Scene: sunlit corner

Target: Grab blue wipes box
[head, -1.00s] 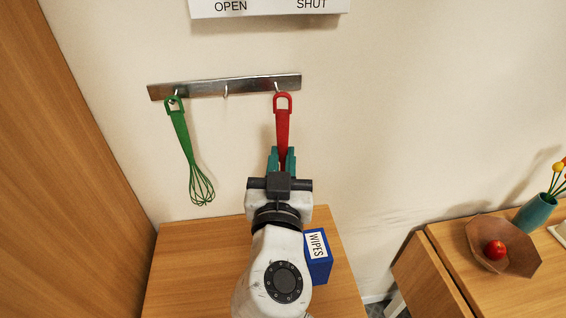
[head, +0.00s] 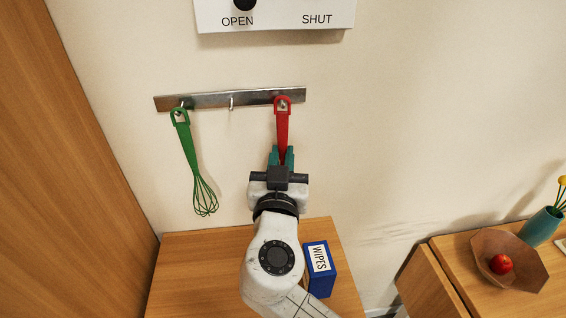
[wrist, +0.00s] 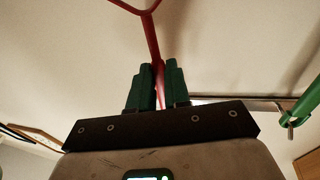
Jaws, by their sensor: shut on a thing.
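The blue wipes box (head: 319,270), with a white label reading WIPES, stands on the wooden cabinet top to the right of my arm in the head view. My gripper (head: 281,158) is above and to the left of it, up by the wall. It is shut on the handle of a red utensil (head: 282,122), whose top loop is at the right hook of the rail. In the wrist view the green fingers (wrist: 157,88) close around the red handle (wrist: 152,40). The utensil's lower part is hidden behind my gripper in the head view.
A metal hook rail (head: 232,99) is on the wall, its middle hook empty. A green whisk (head: 190,150) hangs at its left. An OPEN/SHUT panel (head: 275,18) is above. At right, a brown bowl (head: 483,244) holds a red apple (head: 501,264) beside a teal vase (head: 541,227).

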